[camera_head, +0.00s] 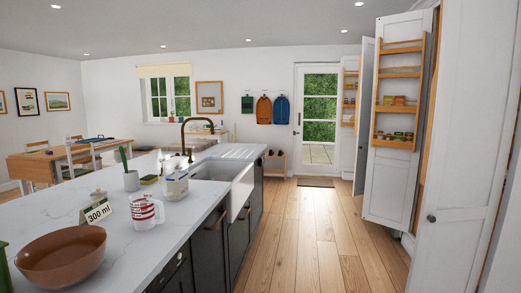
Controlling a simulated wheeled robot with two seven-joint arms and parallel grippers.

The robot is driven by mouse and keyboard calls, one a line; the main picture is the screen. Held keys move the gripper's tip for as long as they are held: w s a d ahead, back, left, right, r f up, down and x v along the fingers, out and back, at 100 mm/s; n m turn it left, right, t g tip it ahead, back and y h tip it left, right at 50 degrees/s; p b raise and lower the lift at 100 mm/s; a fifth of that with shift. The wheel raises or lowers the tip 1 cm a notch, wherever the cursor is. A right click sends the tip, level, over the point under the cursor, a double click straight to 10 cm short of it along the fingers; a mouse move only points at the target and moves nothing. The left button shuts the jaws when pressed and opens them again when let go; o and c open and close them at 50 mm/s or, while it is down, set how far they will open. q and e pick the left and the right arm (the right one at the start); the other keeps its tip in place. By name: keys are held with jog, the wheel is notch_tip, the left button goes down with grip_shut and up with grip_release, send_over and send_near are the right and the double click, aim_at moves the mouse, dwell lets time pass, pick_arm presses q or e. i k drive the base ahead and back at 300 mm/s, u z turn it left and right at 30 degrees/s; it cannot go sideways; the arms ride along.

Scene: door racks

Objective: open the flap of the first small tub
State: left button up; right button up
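Neither of my grippers is in this view. I cannot tell for sure which thing is the first small tub. A row of small containers (393,136) stands on the lowest shelf of the wooden door rack (398,93) at the right, too small to make out any flaps. A few yellow-brown packs (395,100) sit on the shelf above. A clear container with a pale top (175,184) stands on the white counter (180,215); whether it has a flap is unclear.
White cupboard doors (465,150) stand at the right. The wooden floor (305,240) between is clear.

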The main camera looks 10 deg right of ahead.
aim_at(175, 174)
jog(key=z, duration=1.5)
jog(key=i, duration=1.75)
jog(key=u, duration=1.65)
